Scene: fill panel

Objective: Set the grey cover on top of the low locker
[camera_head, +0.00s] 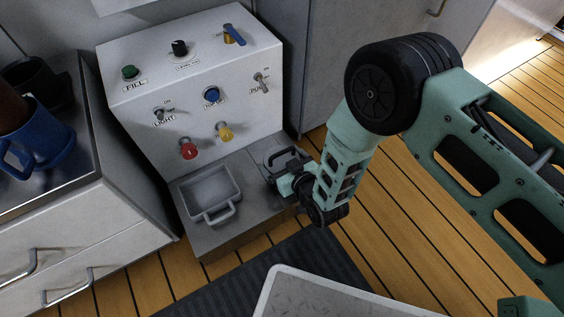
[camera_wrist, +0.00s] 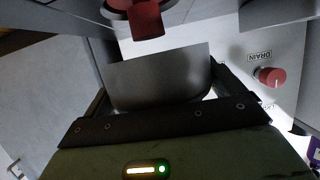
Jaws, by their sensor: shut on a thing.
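A low grey box (camera_head: 232,238), which looks like the low locker, stands on the floor against the white panel. My gripper (camera_head: 281,173) is at its right end, with the arm coming in from the right. It is shut on a grey piece that looks like the grey cover (camera_head: 279,154), low over or on the box's top. I cannot tell whether they touch. In the wrist view the grey piece (camera_wrist: 158,78) is a smooth plate with rounded corners between the fingers. Its far side is hidden.
A grey tray-like part (camera_head: 211,187) with a handle sits on the box's left half. The white panel (camera_head: 190,85) behind carries knobs, including a red knob (camera_head: 188,150) and a yellow knob (camera_head: 224,132). A counter with a blue mug (camera_head: 45,140) is left. Wooden floor is open at right.

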